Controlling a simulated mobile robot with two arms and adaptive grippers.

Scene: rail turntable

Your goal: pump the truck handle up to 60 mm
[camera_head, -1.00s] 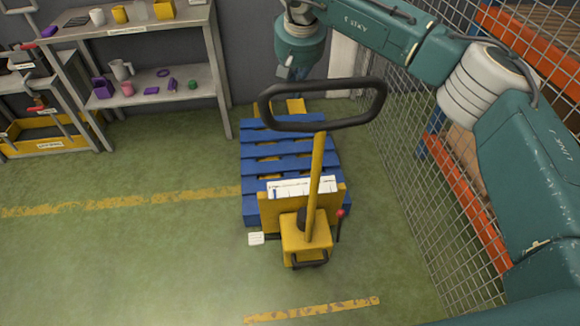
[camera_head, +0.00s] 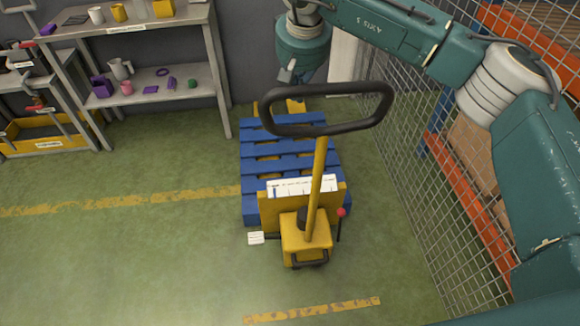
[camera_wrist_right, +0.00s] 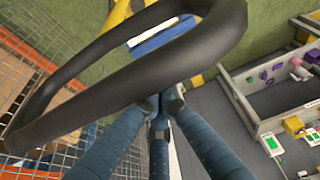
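The yellow pump truck (camera_head: 306,237) stands with its yellow handle shaft (camera_head: 317,170) rising to a black loop grip (camera_head: 380,104), tilted towards me. A blue pallet (camera_head: 262,150) lies beyond the truck's body, and a white scale plate (camera_head: 318,185) is at the truck's back. My right gripper (camera_head: 290,76) is just beyond the loop's far bar, at its left. In the right wrist view, its fingers (camera_wrist_right: 161,104) are drawn together at the tips beside the black loop (camera_wrist_right: 120,85), with nothing visible between them. Whether they touch the bar is unclear. My left gripper is out of view.
A mesh fence (camera_head: 415,200) runs along the right, with orange racking and boxes behind it. A grey shelf (camera_head: 150,95) with mugs and purple items stands at the back left. A small white pad (camera_head: 256,238) is left of the truck. The left floor is clear.

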